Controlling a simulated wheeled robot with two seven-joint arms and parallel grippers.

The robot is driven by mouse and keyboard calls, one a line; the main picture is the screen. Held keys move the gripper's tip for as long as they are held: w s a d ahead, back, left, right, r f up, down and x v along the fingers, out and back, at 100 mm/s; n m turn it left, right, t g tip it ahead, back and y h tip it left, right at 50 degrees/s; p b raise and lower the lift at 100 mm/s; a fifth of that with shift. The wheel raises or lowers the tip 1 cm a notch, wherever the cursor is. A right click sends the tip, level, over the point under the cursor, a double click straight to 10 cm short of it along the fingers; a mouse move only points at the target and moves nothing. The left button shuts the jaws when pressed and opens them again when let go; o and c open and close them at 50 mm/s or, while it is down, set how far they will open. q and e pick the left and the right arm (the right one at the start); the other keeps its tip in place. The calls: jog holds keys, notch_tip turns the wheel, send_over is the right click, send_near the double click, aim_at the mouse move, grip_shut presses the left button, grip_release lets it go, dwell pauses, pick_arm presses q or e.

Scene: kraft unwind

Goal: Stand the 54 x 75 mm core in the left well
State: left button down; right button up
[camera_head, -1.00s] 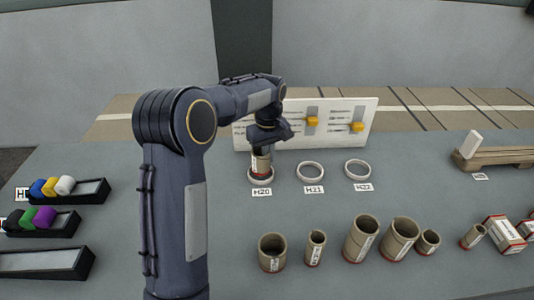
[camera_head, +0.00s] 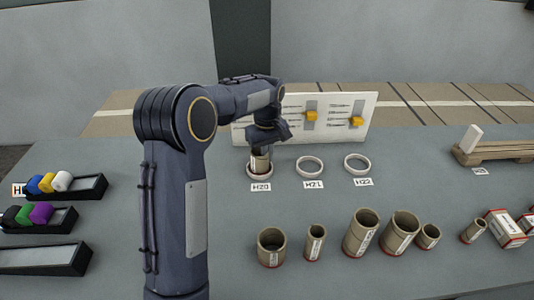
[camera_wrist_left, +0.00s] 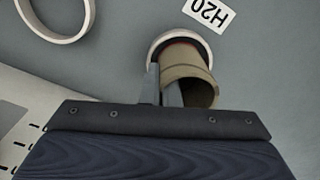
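The tan core (camera_head: 260,164) with a red lower rim is under my left gripper (camera_head: 263,149), inside the white ring of the left well (camera_head: 268,177) at H20. In the left wrist view the core (camera_wrist_left: 188,72) leans across the white ring (camera_wrist_left: 152,47), its open end towards the camera. The left fingers (camera_wrist_left: 161,90) are close together at the core's left side and appear shut on its wall; the exact contact is hard to see. Whether the core's base rests flat is hidden. My right gripper is not in view.
Empty rings stand at H21 (camera_head: 310,165) and H22 (camera_head: 357,164). A white panel with yellow sliders (camera_head: 350,112) stands close behind. Several other cores, including a wide one (camera_head: 361,232), stand in front. Trays with coloured pieces (camera_head: 62,181) lie left.

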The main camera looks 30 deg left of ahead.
pick_arm(q)
jog(key=shift+f, duration=0.2)
jog(key=c, duration=1.6)
grip_release()
jog(key=shift+r, duration=0.1)
notch_tip(320, 180, up, 8)
jog(key=shift+f, duration=0.2)
